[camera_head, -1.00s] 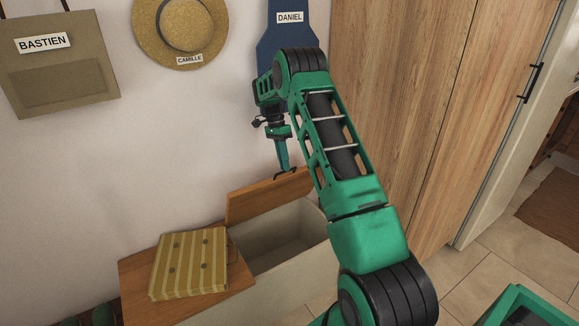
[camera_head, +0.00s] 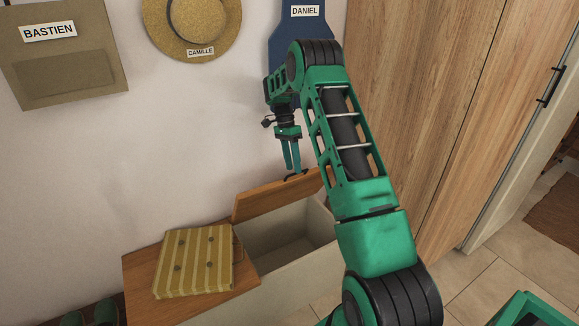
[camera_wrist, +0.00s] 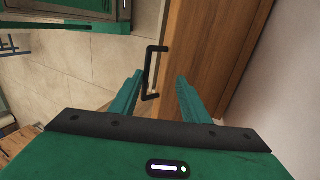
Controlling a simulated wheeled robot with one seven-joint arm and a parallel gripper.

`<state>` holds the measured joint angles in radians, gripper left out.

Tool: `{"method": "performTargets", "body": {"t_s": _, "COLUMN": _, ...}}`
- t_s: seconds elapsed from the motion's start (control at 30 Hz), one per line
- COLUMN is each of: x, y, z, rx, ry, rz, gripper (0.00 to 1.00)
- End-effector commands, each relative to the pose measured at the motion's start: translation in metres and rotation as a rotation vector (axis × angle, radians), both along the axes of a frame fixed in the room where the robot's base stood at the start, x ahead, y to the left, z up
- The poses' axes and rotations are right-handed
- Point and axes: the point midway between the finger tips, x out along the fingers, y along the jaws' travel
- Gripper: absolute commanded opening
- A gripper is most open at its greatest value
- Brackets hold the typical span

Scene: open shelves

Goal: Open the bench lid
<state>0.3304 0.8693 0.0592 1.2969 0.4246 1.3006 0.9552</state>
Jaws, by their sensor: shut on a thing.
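The wooden bench lid (camera_head: 272,198) stands raised at the back of the bench, near the wall, with the pale storage box (camera_head: 285,240) open below it. A black handle (camera_head: 295,177) sits at the lid's upper edge. My gripper (camera_head: 292,168) is just above the handle. In the wrist view, my gripper's fingers (camera_wrist: 160,74) stand apart, with the handle (camera_wrist: 149,75) showing between and beyond them, nearer the left finger. No finger visibly presses on it. The lid's wood (camera_wrist: 205,55) fills the area right of the handle. My arm hides what lies right of the lid.
A yellow striped cushion (camera_head: 193,262) lies on the fixed wooden bench top (camera_head: 140,280) left of the opening. A straw hat (camera_head: 190,25), a bag (camera_head: 60,60) and a blue apron (camera_head: 300,28) hang on the wall. A tall wooden cabinet (camera_head: 420,110) stands to the right.

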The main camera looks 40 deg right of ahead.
Motion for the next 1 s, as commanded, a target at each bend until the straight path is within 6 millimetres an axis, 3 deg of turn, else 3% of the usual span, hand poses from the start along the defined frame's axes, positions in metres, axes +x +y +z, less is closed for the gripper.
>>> {"method": "performTargets", "body": {"t_s": 0.33, "x": 0.002, "y": 0.0, "z": 0.004, "rx": -0.003, "ry": -0.009, "rz": 0.006, "gripper": 0.26}}
{"method": "performTargets", "body": {"t_s": 0.57, "x": 0.002, "y": 0.001, "z": 0.043, "rx": -0.001, "ry": -0.007, "rz": 0.006, "gripper": 0.26}}
{"method": "performTargets", "body": {"t_s": 1.0, "x": -0.016, "y": 0.08, "z": 0.09, "rx": -0.001, "ry": -0.004, "rz": 0.003, "gripper": 0.26}}
